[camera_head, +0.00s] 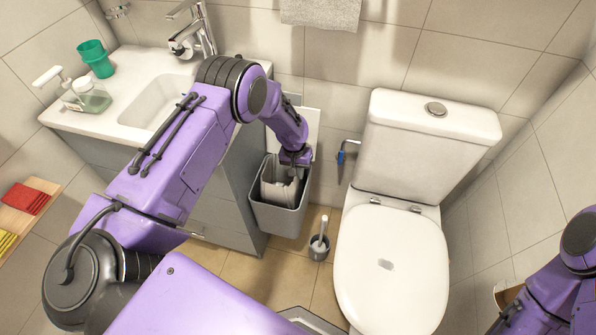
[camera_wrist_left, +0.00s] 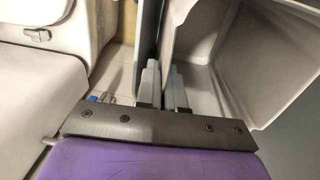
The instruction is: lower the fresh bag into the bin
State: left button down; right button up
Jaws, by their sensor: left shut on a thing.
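The fresh bag (camera_head: 279,188) is a pale, off-white, open-topped liner. It stands upright inside the mouth of the grey bin (camera_head: 277,221), with its upper part showing above the bin's front rim. My left gripper (camera_head: 294,172) points down at the bag's back right edge and is shut on it. In the left wrist view the gripper's fingers (camera_wrist_left: 165,88) sit close together at the edge of the pale bag (camera_wrist_left: 262,55), whose hollow inside shows at right. The bag's bottom is hidden. My right gripper is out of view; only part of that arm shows at lower right.
A grey vanity with a white sink (camera_head: 155,102) stands left of the bin. The toilet (camera_head: 391,262) is to the right. A toilet brush in its holder (camera_head: 319,246) stands on the floor between bin and toilet. A pipe with a blue valve (camera_head: 342,157) is on the wall.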

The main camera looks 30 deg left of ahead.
aim_at(298, 182)
pick_arm(q)
jog(key=shift+f+b, duration=0.7)
jog(key=shift+f, duration=0.35)
jog(key=shift+f+b, duration=0.8)
jog(key=shift+f, duration=0.05)
jog(key=shift+f+b, duration=0.9)
jog(key=shift+f, duration=0.15)
jog(key=shift+f+b, duration=0.85)
jog(key=shift+f, duration=0.15)
